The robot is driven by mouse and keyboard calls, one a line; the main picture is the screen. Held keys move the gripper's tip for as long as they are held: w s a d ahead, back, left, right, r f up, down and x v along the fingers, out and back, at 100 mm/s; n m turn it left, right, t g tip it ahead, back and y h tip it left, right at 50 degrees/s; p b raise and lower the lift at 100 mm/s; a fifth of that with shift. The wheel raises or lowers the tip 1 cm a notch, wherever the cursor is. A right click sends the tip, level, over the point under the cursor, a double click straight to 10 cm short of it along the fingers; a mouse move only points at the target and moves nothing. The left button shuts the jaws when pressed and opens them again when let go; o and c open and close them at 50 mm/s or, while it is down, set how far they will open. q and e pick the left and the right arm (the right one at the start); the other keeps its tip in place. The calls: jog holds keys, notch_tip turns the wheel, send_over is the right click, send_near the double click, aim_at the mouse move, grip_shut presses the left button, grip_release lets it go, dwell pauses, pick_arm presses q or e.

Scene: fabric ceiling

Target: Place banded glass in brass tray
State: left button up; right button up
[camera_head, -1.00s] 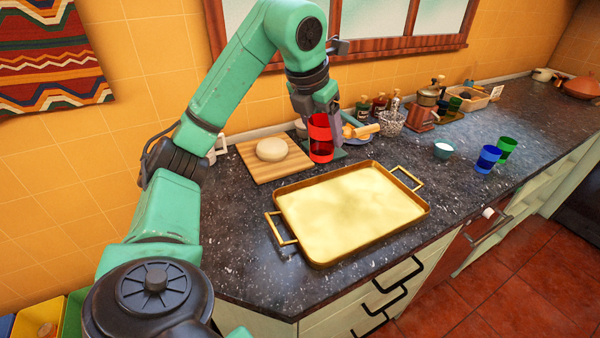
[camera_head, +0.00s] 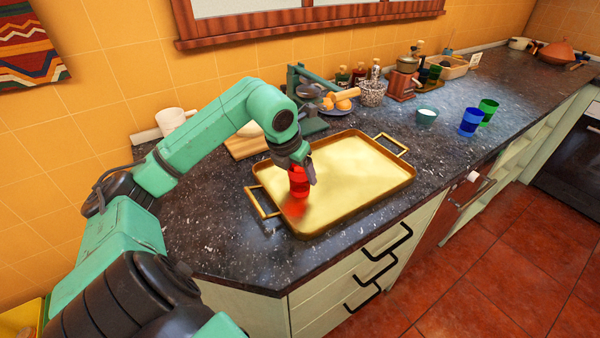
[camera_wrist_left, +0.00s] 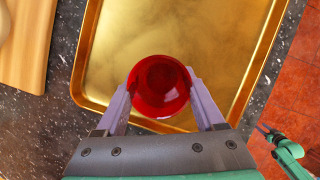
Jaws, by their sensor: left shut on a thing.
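The red banded glass (camera_head: 298,182) is upright in my left gripper (camera_head: 303,168), over the near left part of the brass tray (camera_head: 365,165). A red reflection shows on the tray floor below it; I cannot tell whether its base touches the tray. In the left wrist view, the two fingers of the gripper grip the red glass (camera_wrist_left: 159,87) from both sides, with the tray floor (camera_wrist_left: 180,30) behind it. The rest of the tray is empty.
A wooden board (camera_head: 246,146) lies behind the tray, partly hidden by my arm. A white cup (camera_head: 171,121) stands at the back left. A blue glass (camera_head: 470,122), a green glass (camera_head: 488,111) and a small bowl (camera_head: 426,117) stand right of the tray.

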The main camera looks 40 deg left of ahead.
pick_arm(q)
jog(key=shift+a+r, duration=0.1)
jog(key=shift+s, duration=0.1)
jog(key=o, duration=1.4)
jog(key=shift+r, duration=0.1)
jog(key=v, duration=1.2)
